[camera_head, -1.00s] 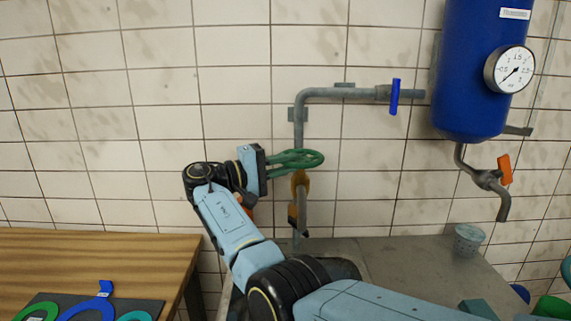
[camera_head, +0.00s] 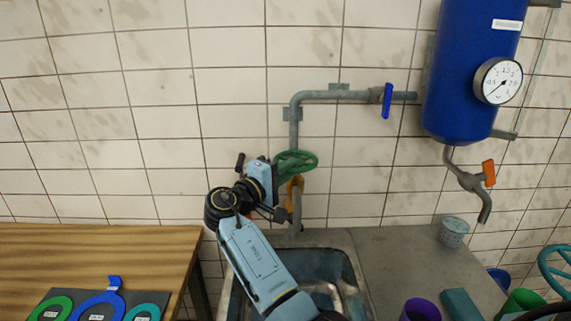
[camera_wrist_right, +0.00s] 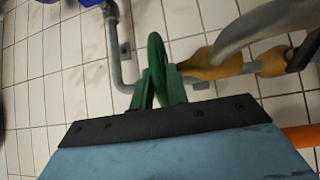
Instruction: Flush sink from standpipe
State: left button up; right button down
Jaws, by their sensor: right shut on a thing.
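The green handwheel (camera_head: 297,162) sits on the grey standpipe above the sink (camera_head: 345,265). My right gripper (camera_head: 276,170) reaches the wheel's left rim. In the right wrist view its two green fingers (camera_wrist_right: 158,88) are shut on the wheel's rim (camera_wrist_right: 157,58), one on each side. A yellow-brown fitting (camera_head: 294,188) and a curved grey spout (camera_head: 297,212) are just below the wheel; they also show in the wrist view. My forearm hides part of the sink's left side. I cannot see water at the spout. My left gripper is not in view.
A blue tank (camera_head: 466,75) with a gauge (camera_head: 498,81) and an orange-handled tap (camera_head: 488,172) hangs at the right. A blue valve handle (camera_head: 387,101) is on the upper pipe. A perforated cup (camera_head: 453,232) stands on the counter (camera_head: 395,250). A wooden table (camera_head: 100,255) is left.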

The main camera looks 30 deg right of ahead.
jog(key=shift+d+r, duration=0.1)
jog(key=shift+r, duration=0.2)
jog(key=c, duration=1.6)
grip_release()
jog(key=shift+o, duration=0.7)
jog(key=shift+s+f, duration=0.1)
jog(key=shift+f, duration=0.05)
jog(key=b+v, duration=0.2)
jog(key=v, duration=1.1)
jog(key=shift+s, duration=0.1)
